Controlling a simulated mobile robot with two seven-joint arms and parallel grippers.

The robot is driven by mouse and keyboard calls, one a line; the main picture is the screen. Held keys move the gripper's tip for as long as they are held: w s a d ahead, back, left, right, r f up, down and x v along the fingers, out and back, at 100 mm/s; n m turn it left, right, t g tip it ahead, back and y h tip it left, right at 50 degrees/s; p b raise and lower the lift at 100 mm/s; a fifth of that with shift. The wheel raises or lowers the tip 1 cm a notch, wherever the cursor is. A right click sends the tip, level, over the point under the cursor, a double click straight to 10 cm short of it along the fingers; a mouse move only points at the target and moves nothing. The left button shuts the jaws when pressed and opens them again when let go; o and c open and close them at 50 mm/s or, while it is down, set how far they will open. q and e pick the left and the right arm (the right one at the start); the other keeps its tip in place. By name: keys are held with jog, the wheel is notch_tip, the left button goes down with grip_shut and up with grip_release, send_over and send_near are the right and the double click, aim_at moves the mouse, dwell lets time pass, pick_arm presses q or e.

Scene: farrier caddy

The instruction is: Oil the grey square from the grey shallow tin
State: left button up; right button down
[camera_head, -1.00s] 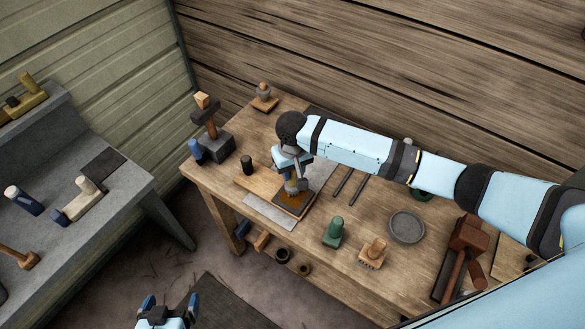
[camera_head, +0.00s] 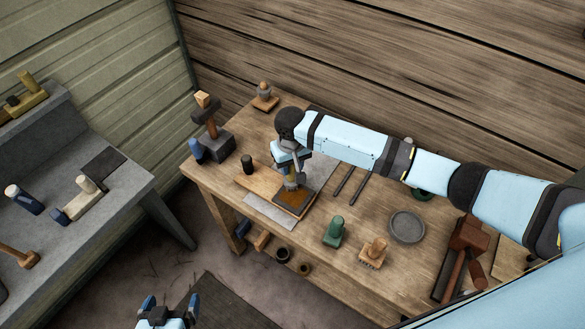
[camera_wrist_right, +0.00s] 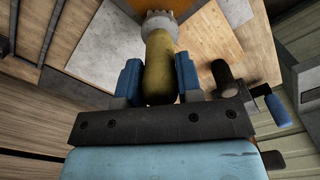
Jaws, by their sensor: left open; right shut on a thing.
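My right gripper (camera_wrist_right: 158,82) is shut on the olive handle (camera_wrist_right: 158,65) of a brush-like tool with a pale grey head (camera_wrist_right: 160,20). The head is over a brown square (camera_head: 294,198) in a dark frame; I cannot tell whether it touches. A grey square sheet (camera_head: 323,172) lies behind my right wrist, partly hidden; it also shows in the wrist view (camera_wrist_right: 110,42). A paler grey plate (camera_head: 268,212) lies at the table's front edge. The round grey shallow tin (camera_head: 407,226) stands at the right, apart from the tool. My left gripper (camera_head: 170,303) is open and empty over the floor.
A wooden board (camera_head: 262,184) with a black cylinder (camera_head: 247,165) is left of the brown square. Two dark rods (camera_head: 350,184) lie behind. A grey bench (camera_head: 110,205) is at left.

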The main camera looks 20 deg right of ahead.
jog(key=shift+w, duration=0.25)
jog(key=shift+s, duration=0.1)
jog(key=shift+s+a+f, duration=0.1)
jog(key=shift+s+f, duration=0.05)
jog(key=shift+s, duration=1.05)
jog(key=shift+w, duration=1.3)
jog(key=shift+s+f, duration=0.1)
jog(key=shift+s, duration=1.2)
